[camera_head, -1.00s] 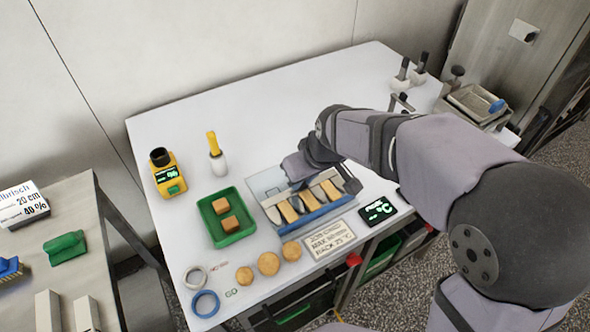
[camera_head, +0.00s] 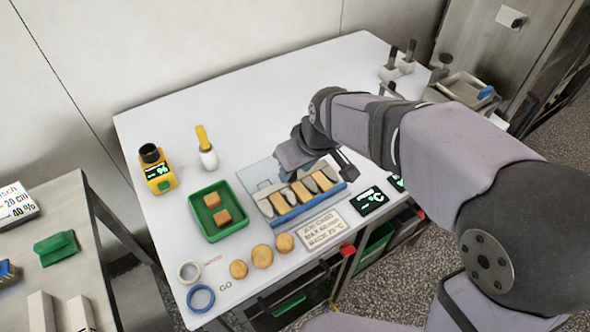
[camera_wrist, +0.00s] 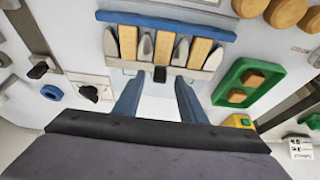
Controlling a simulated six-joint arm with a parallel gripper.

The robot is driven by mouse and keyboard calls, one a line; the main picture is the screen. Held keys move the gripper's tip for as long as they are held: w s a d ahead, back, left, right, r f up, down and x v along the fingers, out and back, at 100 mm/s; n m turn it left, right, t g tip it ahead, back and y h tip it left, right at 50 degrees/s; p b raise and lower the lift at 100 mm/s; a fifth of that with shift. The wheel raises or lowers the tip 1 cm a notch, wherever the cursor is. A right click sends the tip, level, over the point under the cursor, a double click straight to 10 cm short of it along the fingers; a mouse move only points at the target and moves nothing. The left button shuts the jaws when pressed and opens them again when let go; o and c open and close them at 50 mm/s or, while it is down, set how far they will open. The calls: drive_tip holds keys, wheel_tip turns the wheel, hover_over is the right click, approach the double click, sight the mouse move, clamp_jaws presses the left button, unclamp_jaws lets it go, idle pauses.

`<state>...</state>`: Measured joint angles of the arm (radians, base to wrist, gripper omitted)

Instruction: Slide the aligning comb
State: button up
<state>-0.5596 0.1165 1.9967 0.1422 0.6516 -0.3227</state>
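A fixture with a blue bar (camera_head: 309,207) along its front holds pale wooden bars (camera_head: 301,193) between grey pointed wedges. The wrist view shows the same blue bar (camera_wrist: 165,26), wooden bars (camera_wrist: 163,47) and wedges (camera_wrist: 145,46). A thin grey crosspiece with a small black block (camera_wrist: 160,74) lies at the near ends of the bars; it looks like the aligning comb. My gripper (camera_wrist: 158,84) is open and empty, its fingers spread either side of the black block, with gaps. In the head view my gripper hangs over the fixture's back edge and hides part of it.
A green tray (camera_head: 240,230) with two brown blocks stands left of the fixture. Round brown biscuits (camera_head: 262,256) and a label plate (camera_head: 322,230) lie in front. A dark display (camera_head: 369,201) sits to the right. The table behind is mostly clear.

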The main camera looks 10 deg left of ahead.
drive_tip(key=v, duration=0.5)
drive_tip(key=shift+r, duration=0.15)
drive_tip(key=s+d+f+m+p, duration=0.1)
drive_tip(key=d, duration=0.3)
drive_tip(key=s+d+f+m+h+p, duration=0.1)
drive_tip(key=d, duration=0.3)
drive_tip(key=s+d+f+m+g+h+p, duration=0.1)
drive_tip(key=d+m, duration=0.1)
drive_tip(key=d, duration=0.3)
drive_tip(key=shift+f, duration=0.3)
drive_tip(key=s+d+f+m+g+h+p, duration=0.1)
drive_tip(key=s+d+f+m+g+p, duration=0.1)
drive_tip(key=s+d, duration=0.8)
drive_tip(key=d+f+m+p, duration=0.1)
drive_tip(key=f+m, duration=0.1)
drive_tip(key=m, duration=0.1)
